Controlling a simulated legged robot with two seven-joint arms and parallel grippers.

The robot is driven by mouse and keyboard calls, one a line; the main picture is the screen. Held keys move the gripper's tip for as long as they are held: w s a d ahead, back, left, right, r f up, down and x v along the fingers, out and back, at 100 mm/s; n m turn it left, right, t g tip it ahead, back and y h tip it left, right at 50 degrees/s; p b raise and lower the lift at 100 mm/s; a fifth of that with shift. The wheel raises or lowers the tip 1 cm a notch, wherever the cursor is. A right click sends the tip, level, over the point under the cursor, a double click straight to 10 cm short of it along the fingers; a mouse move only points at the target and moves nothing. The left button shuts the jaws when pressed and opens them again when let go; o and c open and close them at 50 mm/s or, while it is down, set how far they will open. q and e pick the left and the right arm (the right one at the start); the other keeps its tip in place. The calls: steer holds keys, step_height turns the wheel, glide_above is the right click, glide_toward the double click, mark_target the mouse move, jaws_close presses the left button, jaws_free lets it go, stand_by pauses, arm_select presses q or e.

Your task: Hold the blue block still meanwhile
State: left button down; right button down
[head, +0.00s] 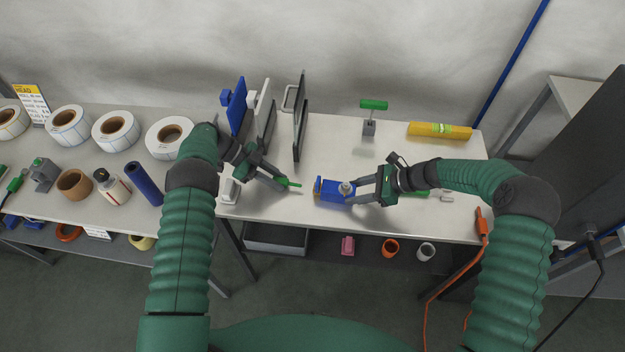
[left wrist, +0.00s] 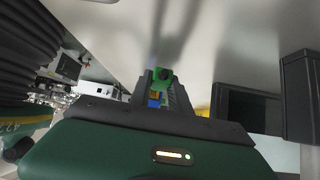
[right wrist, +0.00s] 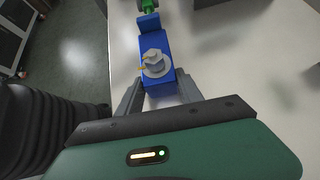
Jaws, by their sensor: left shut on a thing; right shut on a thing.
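The blue block (head: 331,188) lies on the table near its front edge, with a grey bolt-like piece (head: 347,188) on top. My right gripper (head: 354,195) is shut on the block's right end; the right wrist view shows the blue block (right wrist: 157,60) between the two fingers. My left gripper (head: 283,184) is shut on a green-handled tool (head: 292,183), held left of the block and apart from it.
Dark upright panels (head: 299,120) and a blue bracket (head: 237,105) stand behind my left gripper. Label rolls (head: 116,131) fill the left. Clear table lies behind the block.

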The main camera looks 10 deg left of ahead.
steer(key=shift+s+d+f, duration=0.1)
steer(key=shift+f, duration=0.15)
steer(key=c, duration=1.1)
jaws_free()
steer(key=o, duration=0.4)
steer(key=shift+r, duration=0.1)
steer(key=shift+r, duration=0.1)
steer(key=v, duration=1.1)
steer(key=shift+d+r, duration=0.15)
steer(key=shift+d, duration=0.2)
